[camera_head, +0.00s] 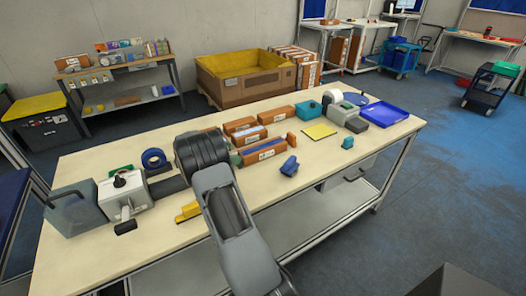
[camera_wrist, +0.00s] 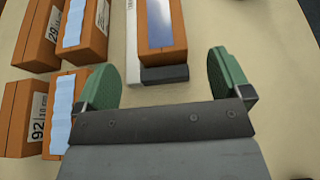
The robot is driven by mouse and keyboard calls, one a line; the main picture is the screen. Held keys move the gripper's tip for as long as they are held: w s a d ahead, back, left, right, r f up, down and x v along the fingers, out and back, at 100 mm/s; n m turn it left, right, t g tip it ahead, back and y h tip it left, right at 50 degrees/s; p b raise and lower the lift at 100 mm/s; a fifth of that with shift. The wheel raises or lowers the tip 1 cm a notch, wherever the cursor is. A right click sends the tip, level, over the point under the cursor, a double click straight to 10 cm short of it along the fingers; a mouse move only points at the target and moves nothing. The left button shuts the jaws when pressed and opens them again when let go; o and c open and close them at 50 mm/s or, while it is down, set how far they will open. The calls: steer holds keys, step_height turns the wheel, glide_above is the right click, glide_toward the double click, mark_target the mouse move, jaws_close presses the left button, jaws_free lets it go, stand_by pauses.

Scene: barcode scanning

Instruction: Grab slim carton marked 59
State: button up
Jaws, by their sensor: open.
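My gripper (camera_wrist: 166,80) is open and empty, its two green-padded fingers spread above the table. To the left are several more cartons, one with a label that seems to read 29 (camera_wrist: 37,35) and one that seems to read 92 (camera_wrist: 18,118). I cannot read 59 on any carton.
Other cartons (camera_head: 239,125) lie close beside the arm. The table's front right is clear.

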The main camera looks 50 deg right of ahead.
mark_target(245, 153)
steer(key=shift+p+x, duration=0.65)
steer(key=shift+x, duration=2.4)
steer(key=shift+a+f, duration=0.1)
steer(key=c, duration=1.2)
steer(key=shift+c, duration=0.5)
